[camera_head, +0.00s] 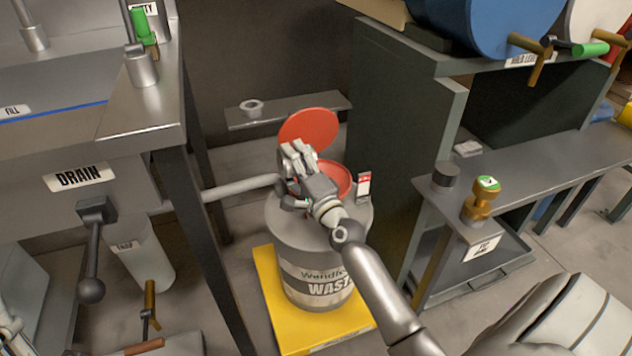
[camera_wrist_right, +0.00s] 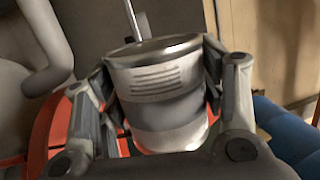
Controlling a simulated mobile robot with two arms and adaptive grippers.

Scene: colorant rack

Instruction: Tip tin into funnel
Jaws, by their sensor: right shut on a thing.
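My right gripper (camera_head: 296,160) is over the mouth of the grey waste drum (camera_head: 310,245). In the right wrist view its fingers (camera_wrist_right: 160,95) are shut on the sides of a silver tin (camera_wrist_right: 165,85) with a darker band. In the head view the gripper mostly hides the tin, and I cannot tell its tilt or contents. The red funnel (camera_head: 338,178) sits on the drum, partly behind my gripper, with its round red lid (camera_head: 310,126) raised behind. Red edges (camera_wrist_right: 50,135) show beside the tin in the wrist view. A jointed metal part, perhaps my left gripper (camera_head: 10,328), shows at the left edge.
The drum stands on a yellow base (camera_head: 268,285). A sink bench marked DRAIN (camera_head: 80,178) is on the left, with a pipe (camera_head: 240,187) reaching toward the drum. A dark cabinet (camera_head: 400,150) and a low shelf with a brass valve (camera_head: 480,205) stand close on the right.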

